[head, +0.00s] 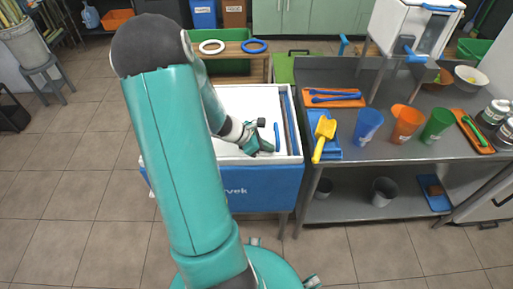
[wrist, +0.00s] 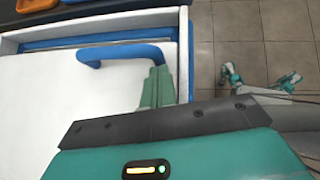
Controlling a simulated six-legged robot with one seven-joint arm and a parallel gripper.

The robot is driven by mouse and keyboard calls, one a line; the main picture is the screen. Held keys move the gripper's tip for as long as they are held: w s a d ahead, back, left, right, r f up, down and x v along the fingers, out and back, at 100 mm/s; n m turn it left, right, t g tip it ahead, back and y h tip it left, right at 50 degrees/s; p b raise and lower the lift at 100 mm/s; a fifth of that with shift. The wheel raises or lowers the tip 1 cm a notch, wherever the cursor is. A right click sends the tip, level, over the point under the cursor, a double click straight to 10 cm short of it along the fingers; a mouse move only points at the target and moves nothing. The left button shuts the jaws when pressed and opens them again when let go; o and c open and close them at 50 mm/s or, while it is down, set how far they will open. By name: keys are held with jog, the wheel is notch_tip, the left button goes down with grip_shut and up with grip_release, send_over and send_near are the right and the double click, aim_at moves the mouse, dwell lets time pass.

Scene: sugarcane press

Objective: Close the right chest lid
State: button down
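The blue chest (head: 262,188) stands in front of me with a white top. A white lid panel (wrist: 60,100) fills most of its opening, with a blue strip (head: 291,120) between panel and right rim. A blue bar handle (head: 277,136) stands on the panel near its right side; in the wrist view the handle (wrist: 120,53) bends down by my fingers. My gripper (head: 266,147) is over the panel, left of the handle in the head view. Its green fingers (wrist: 158,84) are together, tips at the handle's end. Whether they touch it is unclear.
A metal table (head: 340,180) stands close on the chest's right, with a yellow scoop (head: 324,136), blue cup (head: 367,126), orange cup (head: 406,124) and green cup (head: 437,125).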

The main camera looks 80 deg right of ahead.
aim_at(280, 152)
jog(key=s, duration=0.4)
jog(key=shift+s+d, duration=0.25)
jog(key=shift+d, duration=0.15)
jog(key=shift+s, duration=0.2)
jog(key=shift+s, duration=0.2)
jog(key=shift+a, duration=0.1)
jog(key=shift+w, duration=0.55)
jog(key=w, duration=0.1)
jog(key=w+a, duration=0.1)
jog(key=w, duration=0.1)
jog(key=shift+w, duration=0.2)
jog(key=v, duration=1)
jog(key=shift+w+a, duration=0.1)
